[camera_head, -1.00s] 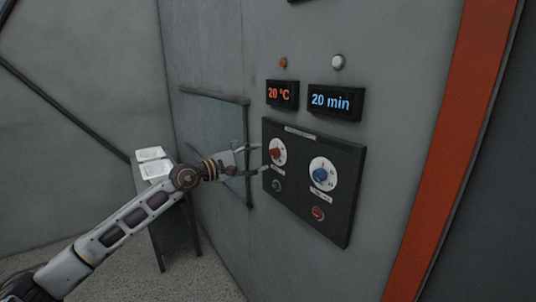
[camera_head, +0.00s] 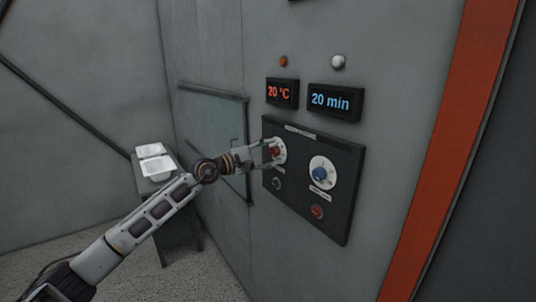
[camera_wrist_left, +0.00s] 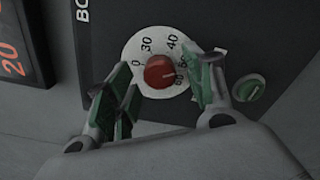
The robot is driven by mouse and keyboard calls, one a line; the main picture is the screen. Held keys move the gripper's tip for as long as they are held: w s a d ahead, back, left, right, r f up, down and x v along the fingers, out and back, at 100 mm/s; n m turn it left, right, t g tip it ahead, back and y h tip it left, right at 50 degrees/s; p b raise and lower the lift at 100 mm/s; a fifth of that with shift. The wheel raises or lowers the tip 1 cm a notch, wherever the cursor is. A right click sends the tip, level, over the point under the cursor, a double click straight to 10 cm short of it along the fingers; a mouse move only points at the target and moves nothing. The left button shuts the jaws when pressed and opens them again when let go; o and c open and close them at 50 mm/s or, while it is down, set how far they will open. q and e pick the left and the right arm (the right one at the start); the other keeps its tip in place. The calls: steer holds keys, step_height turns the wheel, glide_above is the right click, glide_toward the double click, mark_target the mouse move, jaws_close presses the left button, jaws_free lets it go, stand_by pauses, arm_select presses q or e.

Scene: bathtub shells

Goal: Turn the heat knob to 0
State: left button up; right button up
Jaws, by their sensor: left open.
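The red heat knob (camera_head: 275,151) sits on a white dial on the black control panel (camera_head: 335,226). A light line on the knob points to the right, near that partly hidden number. My left gripper (camera_head: 269,153) is open at the dial. In the wrist view its green-padded fingers (camera_wrist_left: 163,90) stand on either side of the knob, with gaps between. My right gripper is not in view.
The blue knob (camera_head: 320,174) sits to the right, with green (camera_head: 277,184) and red (camera_head: 317,212) buttons below. Displays above read 20 °C (camera_head: 282,94) and 20 min (camera_head: 335,102). White trays (camera_head: 157,168) rest on a stand at left.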

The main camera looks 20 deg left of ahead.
arm_select(q)
steer(key=c, duration=1)
